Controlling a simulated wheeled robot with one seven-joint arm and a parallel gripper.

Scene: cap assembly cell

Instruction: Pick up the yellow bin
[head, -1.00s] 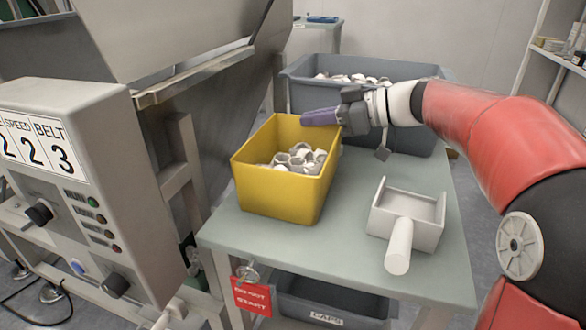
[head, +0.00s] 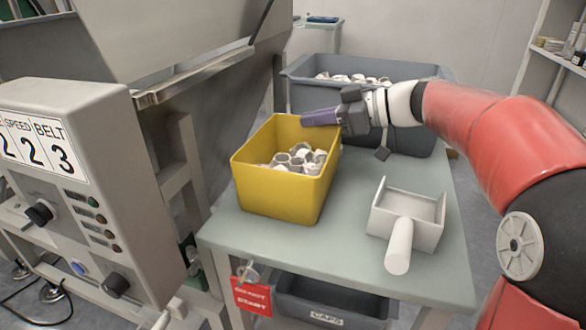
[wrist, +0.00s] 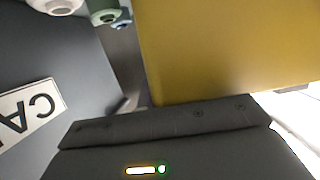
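The yellow bin (head: 275,198) stands upright on the grey-green table (head: 350,262) and holds several white caps (head: 297,158). My gripper (head: 318,117) reaches in from the right, and its purple finger lies at the bin's far right rim. In the wrist view the bin's yellow wall (wrist: 235,45) fills the upper right, close in front of the gripper body. The fingertips are hidden there, and I cannot tell whether the fingers are apart or closed on the rim.
A white scoop (head: 408,220) lies on the table right of the bin. A large grey tub (head: 300,95) of caps stands behind. A control box (head: 85,170) and machine are at left. A grey caps bin (head: 325,303) sits below the tabletop.

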